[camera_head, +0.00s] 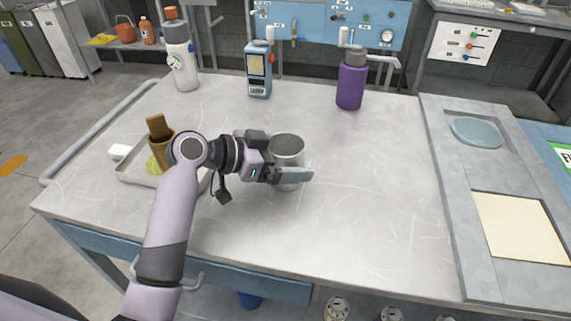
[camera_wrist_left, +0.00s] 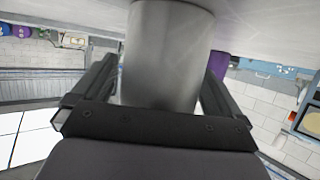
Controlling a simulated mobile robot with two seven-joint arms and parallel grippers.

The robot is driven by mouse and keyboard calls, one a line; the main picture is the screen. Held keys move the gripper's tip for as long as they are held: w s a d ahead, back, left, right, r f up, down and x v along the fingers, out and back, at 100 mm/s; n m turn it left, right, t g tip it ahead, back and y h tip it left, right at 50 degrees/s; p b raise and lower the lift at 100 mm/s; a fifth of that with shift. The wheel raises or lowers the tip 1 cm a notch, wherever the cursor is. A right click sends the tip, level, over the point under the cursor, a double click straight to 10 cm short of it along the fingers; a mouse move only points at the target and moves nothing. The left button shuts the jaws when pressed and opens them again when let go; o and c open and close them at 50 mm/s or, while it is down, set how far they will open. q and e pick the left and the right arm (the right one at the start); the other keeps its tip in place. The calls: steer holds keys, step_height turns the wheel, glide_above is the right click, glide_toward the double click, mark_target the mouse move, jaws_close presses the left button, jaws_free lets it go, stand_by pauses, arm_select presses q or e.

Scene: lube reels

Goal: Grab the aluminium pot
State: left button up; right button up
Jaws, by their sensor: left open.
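The aluminium pot (camera_head: 289,152) is a grey metal cylinder standing upright on the light table near its middle. My left gripper (camera_head: 291,174) reaches it from the left in the head view, and one finger crosses in front of the pot's lower part. In the left wrist view the pot (camera_wrist_left: 168,55) fills the space between the two open fingers of my left gripper (camera_wrist_left: 160,85), one on each side. I cannot tell whether the fingers touch it. My right gripper is not in view.
A tray (camera_head: 135,178) holding a brown cup (camera_head: 160,148) lies left of the pot, partly behind my arm. A white bottle (camera_head: 182,65), a blue container (camera_head: 258,75) and a purple bottle (camera_head: 351,82) stand at the back. The table right of the pot is clear, up to a grey panel (camera_head: 450,180).

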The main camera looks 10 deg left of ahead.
arm_select(q)
steer(key=c, duration=0.9)
steer(key=shift+c, duration=0.6)
steer(key=shift+r, duration=0.1)
